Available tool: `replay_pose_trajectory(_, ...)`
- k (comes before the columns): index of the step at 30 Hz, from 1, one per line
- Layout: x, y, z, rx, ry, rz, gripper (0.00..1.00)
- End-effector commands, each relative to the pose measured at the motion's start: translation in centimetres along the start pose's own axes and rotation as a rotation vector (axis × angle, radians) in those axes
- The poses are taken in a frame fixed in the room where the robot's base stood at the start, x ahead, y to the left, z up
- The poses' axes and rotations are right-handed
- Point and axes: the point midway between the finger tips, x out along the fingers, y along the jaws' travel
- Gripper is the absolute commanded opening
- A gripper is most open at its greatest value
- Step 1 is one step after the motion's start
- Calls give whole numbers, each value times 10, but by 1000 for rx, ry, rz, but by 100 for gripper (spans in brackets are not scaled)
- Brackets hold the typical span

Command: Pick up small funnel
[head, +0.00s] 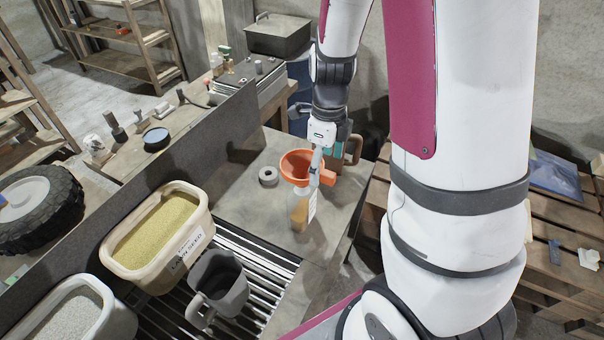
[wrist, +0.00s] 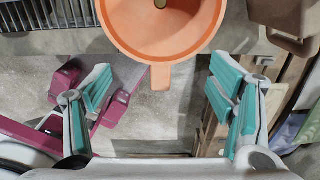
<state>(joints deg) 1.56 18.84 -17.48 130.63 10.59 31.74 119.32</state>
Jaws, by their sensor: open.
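The small funnel (head: 296,167) is orange, with a wide round mouth and a tab handle. In the head view it sits upright in the mouth of a clear bottle (head: 299,211) with tan contents and a pale label. The funnel (wrist: 163,28) fills the top middle of the wrist view, its tab pointing down between my fingers. My gripper (wrist: 160,95) is open, with teal pads to either side of the tab and apart from it. In the head view my gripper (head: 319,165) is at the funnel's right side and partly covers it. The funnel's spout is hidden.
A tub of yellowish seed (head: 113,264), a tub of grey grains and a dark jug (head: 218,285) stand on the left, by a slatted grate (head: 262,262). A grey ring (head: 268,177) lies left of the funnel.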

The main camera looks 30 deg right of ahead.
Motion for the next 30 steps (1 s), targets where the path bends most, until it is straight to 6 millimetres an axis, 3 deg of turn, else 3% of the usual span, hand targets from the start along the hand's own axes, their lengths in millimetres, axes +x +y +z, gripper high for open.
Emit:
replay_pose_trajectory(12, 46, 0, 4, 0, 2, 2, 76)
replay_pose_trajectory(22, 52, 0, 5, -1, -1, 0, 76)
replay_pose_trajectory(30, 52, 0, 5, -1, 0, 1, 18)
